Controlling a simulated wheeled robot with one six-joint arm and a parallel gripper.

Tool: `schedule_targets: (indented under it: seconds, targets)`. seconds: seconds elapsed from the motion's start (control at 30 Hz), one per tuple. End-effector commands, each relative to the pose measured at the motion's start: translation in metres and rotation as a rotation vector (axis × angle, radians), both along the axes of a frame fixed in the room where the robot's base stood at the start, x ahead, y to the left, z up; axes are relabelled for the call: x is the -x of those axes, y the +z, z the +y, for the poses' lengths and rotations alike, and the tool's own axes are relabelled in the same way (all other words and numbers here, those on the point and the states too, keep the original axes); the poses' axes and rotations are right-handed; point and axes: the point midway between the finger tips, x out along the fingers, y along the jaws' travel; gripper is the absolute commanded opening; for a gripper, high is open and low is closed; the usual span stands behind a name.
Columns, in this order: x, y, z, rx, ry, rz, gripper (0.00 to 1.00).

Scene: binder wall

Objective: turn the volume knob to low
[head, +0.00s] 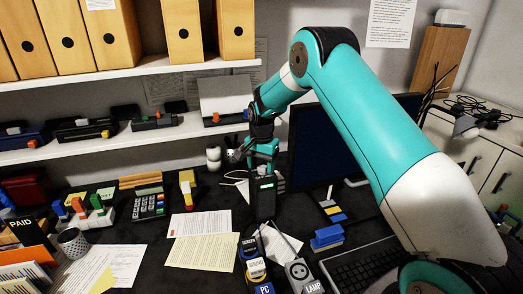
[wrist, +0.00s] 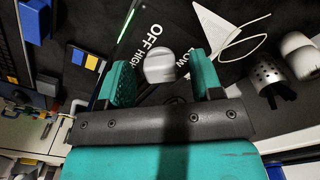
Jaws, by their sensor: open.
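The volume knob (wrist: 160,67) is a light grey dial on top of a black box, with white OFF, HIGH and LOW lettering around it. In the wrist view it lies between the two teal fingers of my gripper (wrist: 163,85), which are open, with a gap on each side. I cannot tell which mark the knob points to. In the head view the black box (head: 263,200) stands upright on the desk with a green lit display. My gripper (head: 262,153) is just above it, pointing down, and the knob is hidden there.
A dark monitor (head: 318,150) stands just right of the box. A white cup-like holder (head: 213,157) and cables are behind it. Papers (head: 200,222) lie to the left, and labelled switches (head: 303,275) and a keyboard (head: 360,270) are in front. A shelf (head: 140,135) runs behind.

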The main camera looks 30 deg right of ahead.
Motion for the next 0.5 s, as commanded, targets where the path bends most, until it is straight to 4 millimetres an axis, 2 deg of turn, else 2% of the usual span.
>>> schedule_targets:
  seconds: [0.17,0.5]
  targets:
    - [-0.001,0.028,0.0,0.001,0.0,-0.006,0.6]
    - [-0.001,0.115,0.0,0.001,0.0,-0.008,0.6]
